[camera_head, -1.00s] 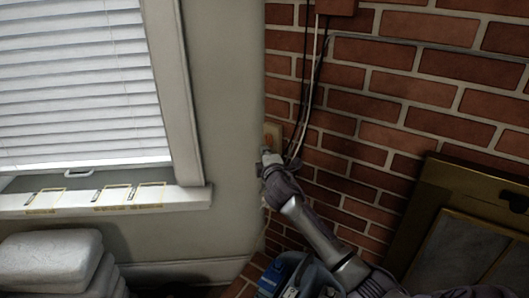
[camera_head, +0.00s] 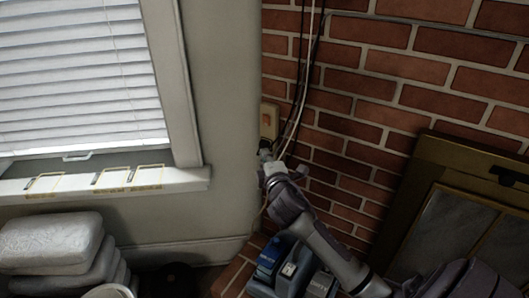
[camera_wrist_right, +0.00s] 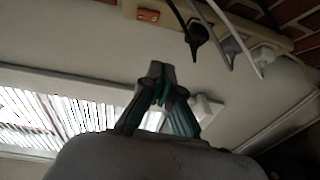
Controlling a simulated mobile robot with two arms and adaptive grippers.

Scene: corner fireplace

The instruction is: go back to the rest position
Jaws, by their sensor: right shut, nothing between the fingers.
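My right gripper (camera_head: 266,158) is in front of the corner between the grey wall and the brick wall, just below a beige outlet box (camera_head: 269,120). In the right wrist view my right gripper (camera_wrist_right: 158,72) has its fingertips together with nothing between them. It is apart from the outlet strip (camera_wrist_right: 222,22), which has plugs with dark and white cables in it. My left gripper is not in view.
A window sill (camera_head: 110,181) with several small framed items is at left. A blue box (camera_head: 270,258) and other boxes stand near my right arm. The brass fireplace frame (camera_head: 412,200) is at right.

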